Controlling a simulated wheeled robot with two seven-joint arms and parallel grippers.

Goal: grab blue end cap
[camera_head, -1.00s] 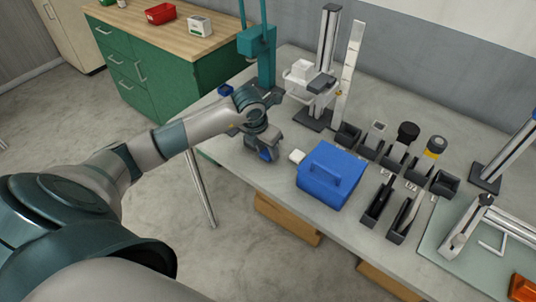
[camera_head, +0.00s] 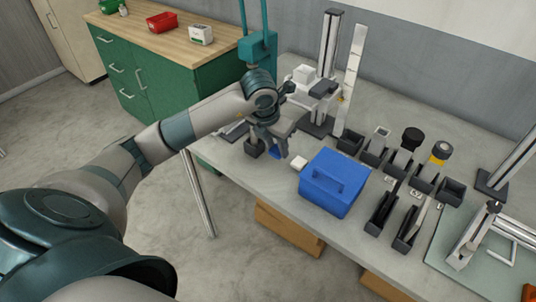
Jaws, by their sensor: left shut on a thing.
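A small blue piece, which looks like the blue end cap (camera_head: 277,154), shows at the lower end of my left gripper (camera_head: 276,143), near the left edge of the grey workbench (camera_head: 300,226). My left gripper points down and is shut on it. The fingers hide most of the piece, and I cannot tell whether it touches the bench. My right gripper is not in view.
A dark holder (camera_head: 253,149) is beside the gripper. A teal stand (camera_head: 258,47) rises behind.

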